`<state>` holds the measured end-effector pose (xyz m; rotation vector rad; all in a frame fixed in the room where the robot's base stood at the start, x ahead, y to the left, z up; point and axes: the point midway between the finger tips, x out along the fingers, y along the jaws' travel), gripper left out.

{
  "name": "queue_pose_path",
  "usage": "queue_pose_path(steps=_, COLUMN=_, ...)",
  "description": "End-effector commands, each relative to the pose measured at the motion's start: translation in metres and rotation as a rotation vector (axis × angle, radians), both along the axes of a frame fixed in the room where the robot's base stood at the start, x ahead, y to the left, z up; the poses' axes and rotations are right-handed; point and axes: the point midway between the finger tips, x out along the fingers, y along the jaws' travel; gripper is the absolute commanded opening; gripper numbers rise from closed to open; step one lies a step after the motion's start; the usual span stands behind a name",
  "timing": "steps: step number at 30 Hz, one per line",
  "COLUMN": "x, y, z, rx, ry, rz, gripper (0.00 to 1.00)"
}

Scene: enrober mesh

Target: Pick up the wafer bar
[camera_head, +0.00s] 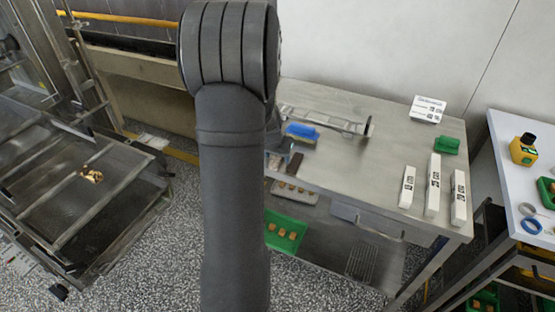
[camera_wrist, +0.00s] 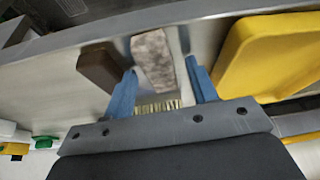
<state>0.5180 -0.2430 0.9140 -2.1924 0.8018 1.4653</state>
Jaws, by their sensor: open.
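In the wrist view, my gripper (camera_wrist: 160,66) has two blue fingers standing apart. A long pinkish-brown speckled bar (camera_wrist: 153,60) shows between and beyond the fingertips; it may be the wafer bar, and I cannot tell whether either finger touches it. A dark brown block (camera_wrist: 100,66) lies just left of the left finger. A bristly strip (camera_wrist: 157,107) shows between the fingers near the gripper body. In the head view, my arm hides most of the gripper and the place it works at. A small golden-brown piece (camera_head: 91,175) lies on the mesh frame at left.
A yellow tray-like object (camera_wrist: 275,55) is close to the right finger. The steel table (camera_head: 385,150) holds a blue brush-like object (camera_head: 300,131), three white boxes (camera_head: 433,185) and a green block (camera_head: 446,145). A green tray (camera_head: 284,232) with brown pieces stands below; the table's middle is clear.

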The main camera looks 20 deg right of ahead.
Motion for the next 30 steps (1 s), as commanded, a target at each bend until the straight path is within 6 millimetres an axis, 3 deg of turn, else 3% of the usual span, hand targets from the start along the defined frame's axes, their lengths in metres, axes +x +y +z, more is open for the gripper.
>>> queue_pose_path(steps=4, x=0.000, y=0.000, z=0.000, rx=-0.001, ry=-0.001, rz=0.000, gripper=0.53)
queue_pose_path(steps=10, x=0.000, y=0.000, z=0.001, rx=0.000, ry=0.000, rz=0.001, gripper=0.14)
queue_pose_path(steps=23, x=0.000, y=0.000, z=0.006, rx=-0.002, ry=-0.001, rz=0.001, gripper=0.14)
queue_pose_path(steps=30, x=0.001, y=0.000, z=0.039, rx=-0.004, ry=-0.005, rz=-0.001, gripper=0.14)
